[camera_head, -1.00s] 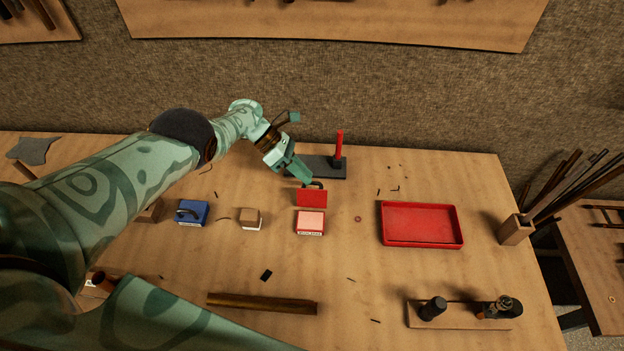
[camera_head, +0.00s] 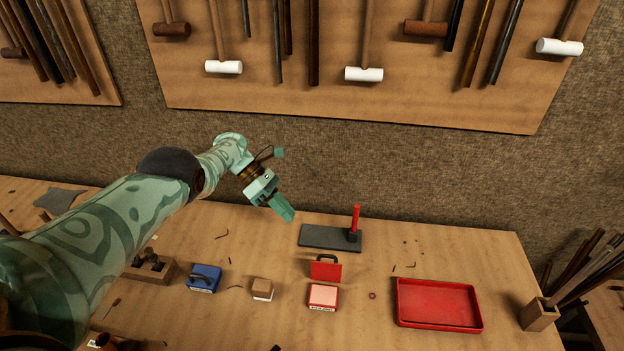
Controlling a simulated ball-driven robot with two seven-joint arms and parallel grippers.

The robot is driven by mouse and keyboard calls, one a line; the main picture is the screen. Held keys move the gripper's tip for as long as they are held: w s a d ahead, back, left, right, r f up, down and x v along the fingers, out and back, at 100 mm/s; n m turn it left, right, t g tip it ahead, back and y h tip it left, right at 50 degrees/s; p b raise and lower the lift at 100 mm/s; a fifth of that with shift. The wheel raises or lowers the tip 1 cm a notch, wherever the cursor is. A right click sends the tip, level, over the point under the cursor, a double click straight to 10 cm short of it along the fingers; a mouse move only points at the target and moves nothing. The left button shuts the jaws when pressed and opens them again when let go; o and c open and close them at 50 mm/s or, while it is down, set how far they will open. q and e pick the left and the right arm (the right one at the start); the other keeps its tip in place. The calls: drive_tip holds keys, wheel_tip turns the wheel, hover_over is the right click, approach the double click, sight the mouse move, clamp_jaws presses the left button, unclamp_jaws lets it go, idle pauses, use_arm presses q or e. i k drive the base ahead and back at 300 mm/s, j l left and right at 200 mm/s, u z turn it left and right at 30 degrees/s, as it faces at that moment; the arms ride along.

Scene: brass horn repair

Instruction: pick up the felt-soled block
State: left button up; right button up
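A small tan block (camera_head: 262,286) with a pale layer under it sits on the table between the blue box and the pink-topped box; it best fits the felt-soled block. My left gripper (camera_head: 284,210) is above the back of the table, behind the tan block and well apart from it. Its teal fingers point down and to the right and show as one wedge, so I cannot tell if they are parted. I see nothing held in it. My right gripper is not in view.
A blue box (camera_head: 204,279) with a black handle stands left of the block. To its right are a pink-topped red box (camera_head: 322,297) and an upright red piece (camera_head: 326,270) with a black handle. Behind are a grey plate (camera_head: 320,238) and red post (camera_head: 355,219); right, a red tray (camera_head: 438,304).

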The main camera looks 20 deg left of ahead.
sight(263, 289)
drive_tip(key=k, duration=1.5)
